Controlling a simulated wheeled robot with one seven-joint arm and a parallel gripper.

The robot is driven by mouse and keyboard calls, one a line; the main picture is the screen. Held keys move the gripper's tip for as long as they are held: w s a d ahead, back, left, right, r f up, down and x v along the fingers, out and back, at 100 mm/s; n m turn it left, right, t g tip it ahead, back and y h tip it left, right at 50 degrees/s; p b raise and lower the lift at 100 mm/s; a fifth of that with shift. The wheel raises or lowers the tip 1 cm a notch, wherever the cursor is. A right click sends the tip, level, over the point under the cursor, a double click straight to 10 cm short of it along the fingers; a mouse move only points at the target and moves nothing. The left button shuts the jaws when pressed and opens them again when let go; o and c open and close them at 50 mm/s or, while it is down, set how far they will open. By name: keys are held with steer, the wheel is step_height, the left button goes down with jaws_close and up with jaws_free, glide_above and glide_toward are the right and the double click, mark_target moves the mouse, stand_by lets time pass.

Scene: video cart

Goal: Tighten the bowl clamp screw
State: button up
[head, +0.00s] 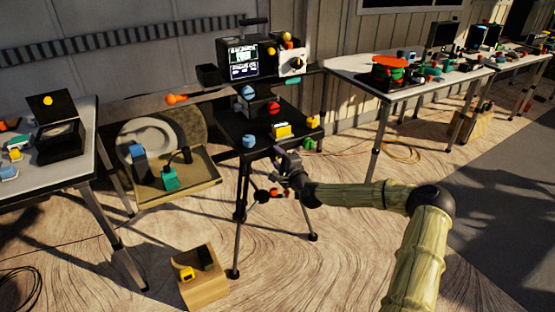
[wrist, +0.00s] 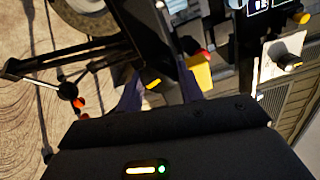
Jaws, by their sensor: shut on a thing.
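My gripper (head: 281,158) is at the front of the video cart, just under the edge of its black top (head: 240,135). In the wrist view the two dark purple fingers of my gripper (wrist: 158,88) stand on either side of a dark part with a small yellow mark (wrist: 153,84). I take this part to be the bowl clamp screw; most of it is hidden or in shadow. My gripper is shut on it. How far it is turned does not show. The cart's tripod legs (head: 238,215) stand below, with red-tipped parts (wrist: 79,103) between them.
A yellow block (head: 282,130) and a blue knob (head: 249,141) are on the cart top, close above my gripper. A monitor (head: 243,61) stands higher up. A tray (head: 200,186) juts out left. A wooden box (head: 203,278) sits on the floor. Floor to the right is clear.

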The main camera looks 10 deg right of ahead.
steer(key=shift+f+m, duration=0.15)
steer(key=shift+m, duration=0.45)
steer(key=o, duration=1)
steer(key=p+v, duration=0.1)
steer(key=v, duration=1.6)
steer(key=shift+s, duration=0.2)
